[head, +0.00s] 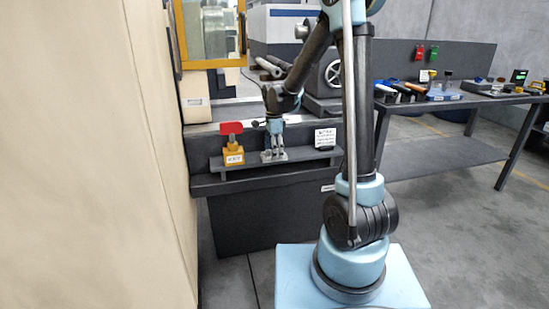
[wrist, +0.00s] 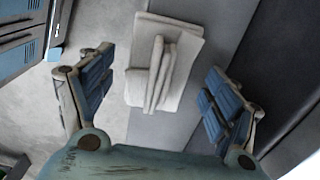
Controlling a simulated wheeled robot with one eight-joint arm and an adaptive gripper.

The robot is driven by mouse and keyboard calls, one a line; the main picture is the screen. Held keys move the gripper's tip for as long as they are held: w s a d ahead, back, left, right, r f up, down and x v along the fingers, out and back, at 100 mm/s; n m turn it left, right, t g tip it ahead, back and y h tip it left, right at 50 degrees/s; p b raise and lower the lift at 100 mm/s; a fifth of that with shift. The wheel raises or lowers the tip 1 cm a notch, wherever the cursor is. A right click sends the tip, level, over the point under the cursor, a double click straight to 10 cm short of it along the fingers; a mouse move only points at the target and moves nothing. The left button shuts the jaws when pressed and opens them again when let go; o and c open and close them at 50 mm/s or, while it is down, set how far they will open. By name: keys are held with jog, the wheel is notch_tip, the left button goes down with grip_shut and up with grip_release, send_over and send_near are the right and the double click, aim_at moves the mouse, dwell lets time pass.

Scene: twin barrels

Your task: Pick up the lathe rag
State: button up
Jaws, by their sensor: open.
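The lathe rag is a folded whitish cloth (wrist: 165,62) with a raised, rolled fold along its middle. In the wrist view it lies between the two fingers of my gripper (wrist: 156,84), which are spread wide. In the head view the rag (head: 268,158) lies on a narrow grey shelf (head: 300,158) on the front of the lathe. My gripper (head: 275,148) points down just over it there. Part of the rag is hidden behind the fingers in the head view, and contact is hard to tell.
A yellow block with a red top (head: 233,148) stands left of the rag on the shelf. A small white sign (head: 325,138) stands to the right. A beige panel (head: 150,150) closes off the left side. A workbench (head: 470,98) with tools stands at the right.

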jog(key=shift+f, duration=0.25)
jog(key=shift+c, duration=0.3)
jog(key=c, duration=1.1)
notch_tip(320, 180, up, 10)
jog(key=shift+r, duration=0.1)
jog(key=shift+c, duration=0.2)
